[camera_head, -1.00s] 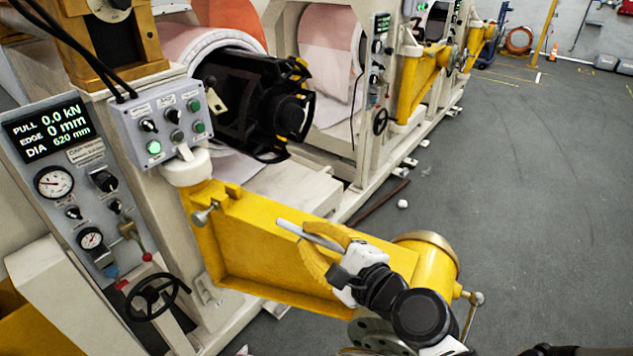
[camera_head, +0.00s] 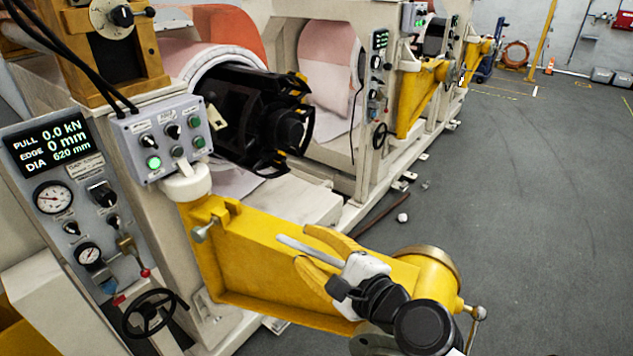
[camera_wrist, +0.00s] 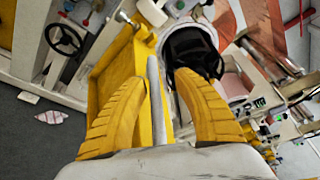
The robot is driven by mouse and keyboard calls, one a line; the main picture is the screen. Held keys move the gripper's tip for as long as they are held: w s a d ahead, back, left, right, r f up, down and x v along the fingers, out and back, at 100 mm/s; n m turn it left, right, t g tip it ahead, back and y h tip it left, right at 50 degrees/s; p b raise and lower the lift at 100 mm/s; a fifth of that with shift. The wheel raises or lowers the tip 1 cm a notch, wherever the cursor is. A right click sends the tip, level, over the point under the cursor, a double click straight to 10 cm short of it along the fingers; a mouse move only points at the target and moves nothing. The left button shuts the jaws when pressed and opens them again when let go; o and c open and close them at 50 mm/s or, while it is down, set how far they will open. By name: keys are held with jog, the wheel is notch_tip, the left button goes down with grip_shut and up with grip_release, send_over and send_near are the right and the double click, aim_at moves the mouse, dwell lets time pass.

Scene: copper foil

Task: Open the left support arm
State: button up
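The left support arm (camera_head: 265,262) is a yellow beam. It reaches right from a hinge at the machine's front corner to a round yellow end with a brass-coloured rim (camera_head: 425,256). A grey rod (camera_head: 297,246), apparently its handle, stands out in front of the beam. My gripper (camera_head: 298,246) has two curved yellow fingers, spread on either side of the rod. The wrist view shows the rod (camera_wrist: 155,95) between the fingers, with gaps on both sides. The rod's near end is hidden by my gripper's palm.
A control box (camera_head: 163,140) sits above the hinge. A gauge panel (camera_head: 65,185) and black handwheel (camera_head: 150,313) stand at left. A black roll core (camera_head: 262,120) lies behind the beam. A similar yellow arm (camera_head: 415,95) is farther back. Grey floor (camera_head: 530,210) at right is open.

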jog(key=shift+r, duration=4.4)
